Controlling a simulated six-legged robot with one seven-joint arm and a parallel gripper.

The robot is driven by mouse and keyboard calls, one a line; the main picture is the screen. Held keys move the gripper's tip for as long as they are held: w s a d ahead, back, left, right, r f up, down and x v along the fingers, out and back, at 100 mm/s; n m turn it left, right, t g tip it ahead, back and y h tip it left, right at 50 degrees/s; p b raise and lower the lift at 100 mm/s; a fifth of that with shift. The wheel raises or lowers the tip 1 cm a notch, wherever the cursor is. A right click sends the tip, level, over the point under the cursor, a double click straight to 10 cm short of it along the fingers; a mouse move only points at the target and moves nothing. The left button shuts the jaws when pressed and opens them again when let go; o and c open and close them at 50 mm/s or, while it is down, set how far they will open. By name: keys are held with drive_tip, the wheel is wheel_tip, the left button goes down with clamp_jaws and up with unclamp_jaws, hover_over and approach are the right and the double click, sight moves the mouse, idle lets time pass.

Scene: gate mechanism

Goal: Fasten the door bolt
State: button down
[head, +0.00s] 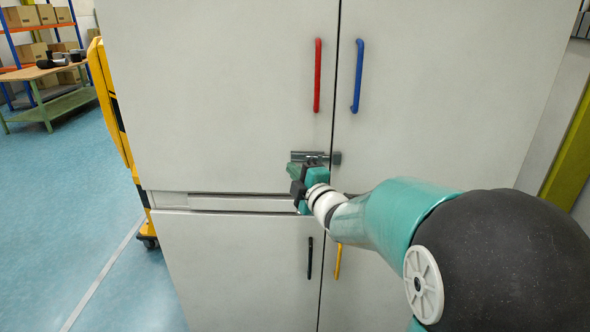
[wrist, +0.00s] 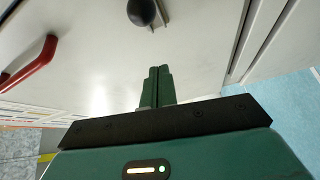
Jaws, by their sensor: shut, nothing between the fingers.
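The door bolt (head: 310,156) is a grey metal slide on the left upper door, beside the gap between the two doors. In the wrist view a round black knob (wrist: 141,12) on a metal stem stands at the top edge, beyond my fingertips. My gripper (head: 292,170) is just below and in front of the bolt, hiding part of it. In the wrist view its green fingers (wrist: 160,72) are together and empty, apart from the knob.
A red handle (head: 318,75) and a blue handle (head: 357,75) stand out above the bolt. A black handle (head: 310,258) and a yellow handle (head: 338,262) are on the lower doors.

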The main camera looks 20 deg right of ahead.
drive_tip(key=v, duration=0.8)
drive_tip(key=shift+d, duration=0.35)
drive_tip(key=s+a+f+m+g+h, duration=0.2)
drive_tip(key=s+m+g, duration=0.4)
drive_tip(key=s+m, duration=0.3)
drive_tip(key=s+a+f+m+g+h, duration=0.2)
drive_tip(key=s+m+g, duration=0.4)
drive_tip(key=s, duration=0.9)
drive_tip(key=a+f+m, duration=0.1)
drive_tip(key=a+m, duration=0.1)
drive_tip(key=m, duration=0.1)
drive_tip(key=shift+f, duration=0.2)
